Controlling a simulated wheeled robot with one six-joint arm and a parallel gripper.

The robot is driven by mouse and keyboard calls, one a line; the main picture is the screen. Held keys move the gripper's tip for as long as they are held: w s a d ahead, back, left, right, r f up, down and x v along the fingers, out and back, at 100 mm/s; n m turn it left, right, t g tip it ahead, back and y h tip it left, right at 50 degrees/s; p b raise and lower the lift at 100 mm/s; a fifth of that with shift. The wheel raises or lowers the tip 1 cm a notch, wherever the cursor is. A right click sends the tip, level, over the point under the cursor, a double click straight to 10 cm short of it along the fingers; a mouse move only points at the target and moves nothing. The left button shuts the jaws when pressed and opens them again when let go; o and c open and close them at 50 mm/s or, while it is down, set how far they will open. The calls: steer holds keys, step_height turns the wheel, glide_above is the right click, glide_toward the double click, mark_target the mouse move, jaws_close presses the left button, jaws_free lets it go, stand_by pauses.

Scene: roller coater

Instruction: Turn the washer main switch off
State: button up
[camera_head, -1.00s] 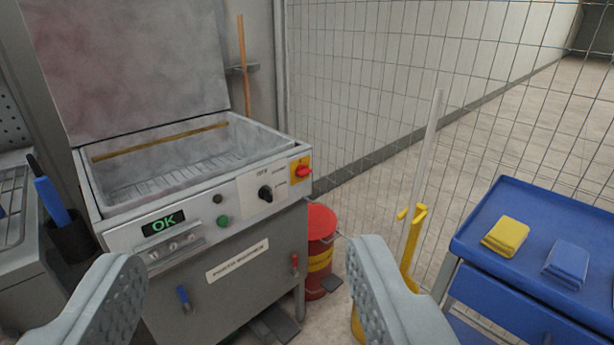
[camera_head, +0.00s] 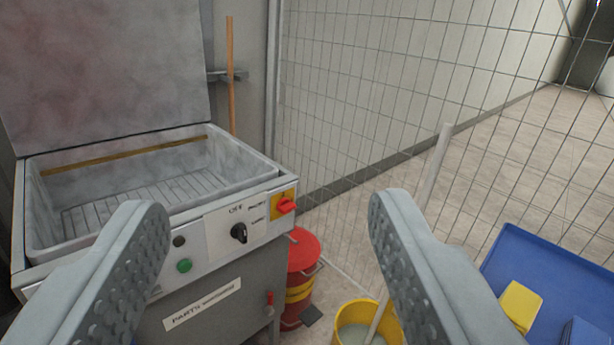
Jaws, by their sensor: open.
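The parts washer (camera_head: 215,290) stands at the left with its lid up. Its main switch (camera_head: 286,206) is a red rotary handle on a yellow plate at the right end of the front panel. A black selector knob (camera_head: 239,233) with OFF and other markings sits left of it, and a green button (camera_head: 184,265) further left. My gripper (camera_head: 270,220) is open and empty, its two fingers spread wide in front of the washer. The main switch shows between the fingers, with no contact. The left finger hides the panel's display.
A red bin (camera_head: 302,262) with a yellow band stands right of the washer. A yellow mop bucket (camera_head: 350,318) with a pale handle is in front of the fence. A blue cart (camera_head: 540,258) with folded cloths is at right. A wire fence (camera_head: 360,110) stands behind.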

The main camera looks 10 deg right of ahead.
steer(key=w+d+f+n+y, duration=0.1)
steer(key=w+d+f, duration=0.15)
steer(key=w, duration=0.55)
steer(key=w+d+f+n+y, duration=0.2)
steer(key=w+f, duration=0.1)
steer(key=w, duration=0.6)
steer(key=w+d+f+n+y, duration=0.1)
steer(key=w+d+f, duration=0.15)
steer(key=w, duration=0.55)
steer(key=w+d+f+n+g+y, duration=0.1)
steer(key=w+d+f+y, duration=0.25)
steer(key=w+f, duration=0.6)
steer(key=n+g+y, duration=0.2)
steer(key=g+y, duration=0.1)
steer(key=y, duration=0.1)
glide_toward(291, 209)
steer(key=x, duration=0.9)
steer(key=shift+a, duration=0.15)
steer(key=c, duration=1)
